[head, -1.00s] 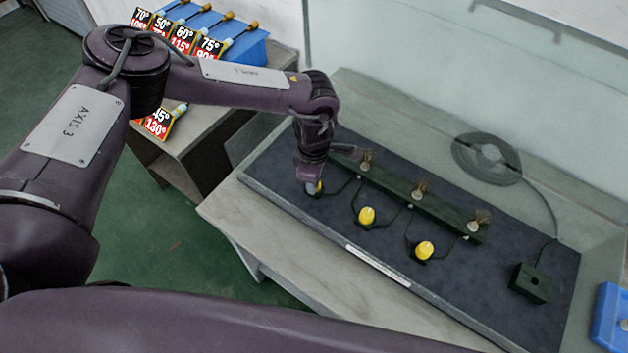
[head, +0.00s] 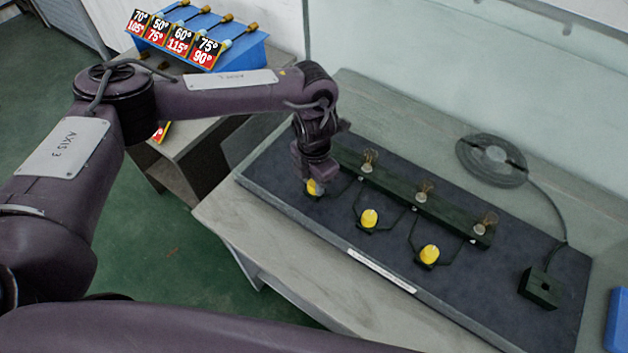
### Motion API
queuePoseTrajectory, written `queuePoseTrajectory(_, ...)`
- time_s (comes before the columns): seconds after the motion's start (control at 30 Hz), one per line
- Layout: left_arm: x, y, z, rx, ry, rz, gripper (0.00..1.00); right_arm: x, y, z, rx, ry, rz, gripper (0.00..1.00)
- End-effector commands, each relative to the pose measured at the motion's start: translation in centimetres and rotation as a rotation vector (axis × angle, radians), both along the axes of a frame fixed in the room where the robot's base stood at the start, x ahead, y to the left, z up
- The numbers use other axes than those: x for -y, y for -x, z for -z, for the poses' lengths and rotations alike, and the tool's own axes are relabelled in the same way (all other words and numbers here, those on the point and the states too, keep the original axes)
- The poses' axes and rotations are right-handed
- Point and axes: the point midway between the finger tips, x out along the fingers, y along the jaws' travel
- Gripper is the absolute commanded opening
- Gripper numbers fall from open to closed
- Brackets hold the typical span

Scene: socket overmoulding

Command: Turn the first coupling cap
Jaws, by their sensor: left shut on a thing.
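Three yellow coupling caps stand in a row along the front of the dark board (head: 470,300). The leftmost cap (head: 312,187) is partly hidden by my left gripper (head: 314,183), which is shut on it from above. The middle cap (head: 370,218) and the right cap (head: 429,254) stand free in their dark holders. Thin dark cables run from the holders to a dark bar (head: 410,200) behind them, which carries bulbs. My right gripper is not in view.
A coil of dark cable (head: 492,160) lies at the back, its lead running to a dark block (head: 540,287). A blue rack (head: 222,40) with number cards stands on a side table at upper left. A blue object (head: 618,320) sits at the right edge.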

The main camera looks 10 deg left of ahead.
Motion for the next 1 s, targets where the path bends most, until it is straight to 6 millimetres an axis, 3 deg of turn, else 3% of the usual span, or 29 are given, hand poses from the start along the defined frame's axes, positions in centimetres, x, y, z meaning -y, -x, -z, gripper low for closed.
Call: queuePoseTrajectory(1.0,0.0,-0.3,-0.4,0.007,0.004,-0.897,0.07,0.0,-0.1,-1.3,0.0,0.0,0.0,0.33)
